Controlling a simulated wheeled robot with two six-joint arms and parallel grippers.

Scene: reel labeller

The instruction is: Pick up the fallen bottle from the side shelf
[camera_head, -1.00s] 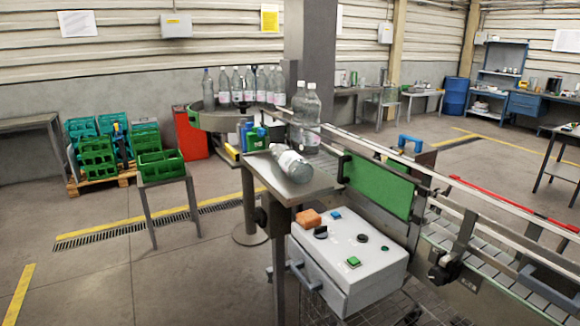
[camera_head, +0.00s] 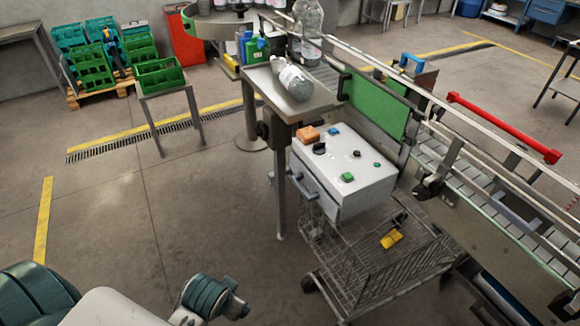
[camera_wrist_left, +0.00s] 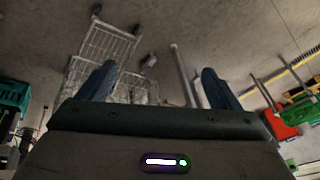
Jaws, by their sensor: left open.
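A clear plastic bottle (camera_head: 295,83) with a white label lies on its side on the small grey metal side shelf (camera_head: 322,97) in the head view. Its neck points to the back left and its base to the front right. My left arm shows at the bottom left of the head view, well in front of and below the shelf. In the left wrist view my left gripper (camera_wrist_left: 158,70) is open, with its two dark fingers wide apart and nothing between them. I cannot make out the bottle in that view. My right gripper is not in view.
A grey control box (camera_head: 345,175) and a wire cart (camera_head: 375,265) stand below the shelf. A conveyor with a green panel (camera_head: 375,105) runs along its right.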

